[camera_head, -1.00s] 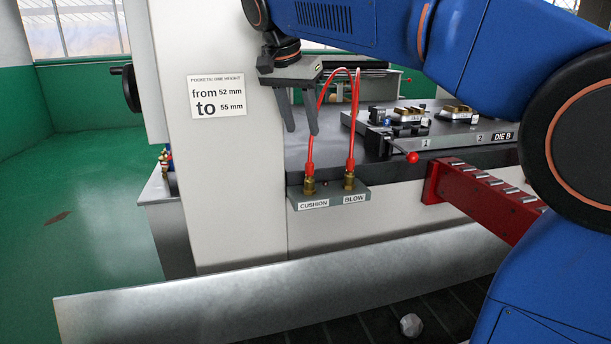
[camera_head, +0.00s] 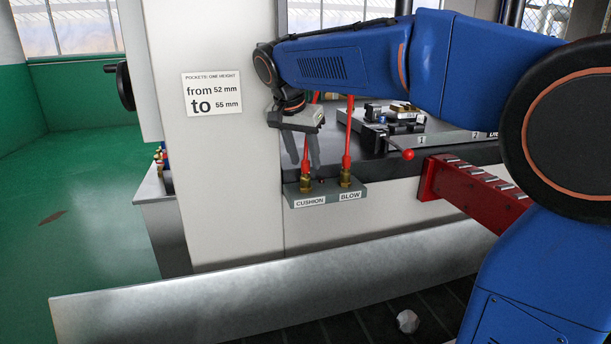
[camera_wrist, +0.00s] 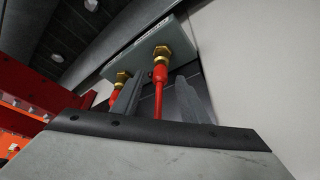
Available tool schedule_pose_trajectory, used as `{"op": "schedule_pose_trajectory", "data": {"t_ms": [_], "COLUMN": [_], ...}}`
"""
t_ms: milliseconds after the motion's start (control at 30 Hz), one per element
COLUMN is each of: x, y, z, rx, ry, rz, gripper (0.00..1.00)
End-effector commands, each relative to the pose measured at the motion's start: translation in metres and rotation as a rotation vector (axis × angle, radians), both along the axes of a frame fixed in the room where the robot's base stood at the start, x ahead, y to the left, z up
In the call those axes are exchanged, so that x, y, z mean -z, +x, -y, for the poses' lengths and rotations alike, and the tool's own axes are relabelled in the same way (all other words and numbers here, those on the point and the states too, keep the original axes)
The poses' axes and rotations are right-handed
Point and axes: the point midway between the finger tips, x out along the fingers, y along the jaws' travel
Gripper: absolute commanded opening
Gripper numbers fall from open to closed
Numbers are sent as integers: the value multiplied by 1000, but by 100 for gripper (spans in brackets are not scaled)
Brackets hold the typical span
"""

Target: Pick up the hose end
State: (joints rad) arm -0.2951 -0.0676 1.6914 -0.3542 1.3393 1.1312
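Two red hose ends with brass fittings stand upright in a grey block (camera_head: 330,195). The left hose end (camera_head: 307,153) is above the CUSHION label; the right one (camera_head: 347,150) is above the BLOW label. My gripper (camera_head: 306,170) points down at the CUSHION hose, its fingers apart. In the wrist view, one red hose end (camera_wrist: 159,90) shows between the two spread fingers of my gripper (camera_wrist: 160,82), with its fitting beyond the tips. I cannot tell whether a finger touches it. The other hose end (camera_wrist: 115,95) is partly behind the left finger. My arm hides the hoses' upper loop.
A red rail with rollers (camera_head: 470,187) and a red-knobbed lever (camera_head: 407,154) are to the right. A white panel (camera_head: 225,190) with a height sign (camera_head: 212,93) stands left.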

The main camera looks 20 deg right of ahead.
Motion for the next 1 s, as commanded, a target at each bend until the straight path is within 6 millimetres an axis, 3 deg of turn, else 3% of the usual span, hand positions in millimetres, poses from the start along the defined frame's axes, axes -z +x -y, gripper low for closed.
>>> {"op": "schedule_pose_trajectory", "data": {"t_ms": [400, 700, 867, 900, 1000], "x": [47, 51, 51, 51, 50], "y": [13, 15, 15, 15, 15], "z": [14, 15, 15, 15, 15], "rx": [1, 0, 0, 0, 0], "ry": [0, 0, 0, 0, 0], "rz": [-1, 0, 0, 0, 0], "gripper": [40, 40, 4, 0, 0]}}
